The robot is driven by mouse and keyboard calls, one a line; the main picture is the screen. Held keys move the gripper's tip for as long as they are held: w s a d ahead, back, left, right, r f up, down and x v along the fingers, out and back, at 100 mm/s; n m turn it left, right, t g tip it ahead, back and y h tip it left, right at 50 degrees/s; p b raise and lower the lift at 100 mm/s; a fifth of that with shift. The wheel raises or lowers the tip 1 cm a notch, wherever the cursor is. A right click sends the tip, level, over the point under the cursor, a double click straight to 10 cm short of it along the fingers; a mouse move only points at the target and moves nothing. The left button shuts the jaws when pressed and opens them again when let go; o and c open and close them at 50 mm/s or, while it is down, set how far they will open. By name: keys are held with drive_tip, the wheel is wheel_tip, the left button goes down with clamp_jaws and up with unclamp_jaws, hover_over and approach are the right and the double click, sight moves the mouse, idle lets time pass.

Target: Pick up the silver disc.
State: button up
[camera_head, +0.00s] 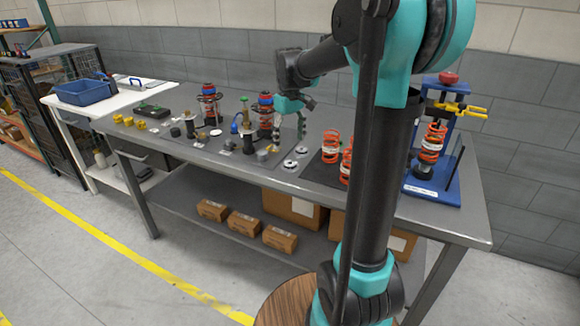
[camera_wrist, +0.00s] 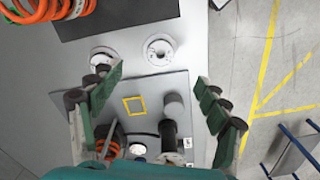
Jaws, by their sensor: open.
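Two silver-white discs with central hubs lie flat on the grey workbench, a nearer disc (camera_head: 290,165) and a farther disc (camera_head: 301,150). In the wrist view they are a right disc (camera_wrist: 160,49), fully visible, and a left disc (camera_wrist: 103,56), partly covered by a finger. I cannot tell which one the task names. My gripper (camera_head: 289,129) is above the bench, left of and above the discs in the head view. In the wrist view my gripper (camera_wrist: 160,80) is open, its fingers spread wide with nothing held. The right disc shows just beyond the fingertips.
A dark plate (camera_wrist: 181,90) carries a yellow square, a grey cylinder and a black-based part. Orange springs (camera_head: 331,146) stand right of the discs. A blue spring press (camera_head: 440,186) occupies the bench's right end. Shock absorbers (camera_head: 208,104) and small parts crowd the left.

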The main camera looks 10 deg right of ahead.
sight(290, 163)
wheel_tip(290, 163, down, 8)
drive_tip(key=shift+s+d+f, duration=0.1)
drive_tip(key=shift+s, duration=0.05)
idle(0.4)
drive_tip(key=c, duration=1.3)
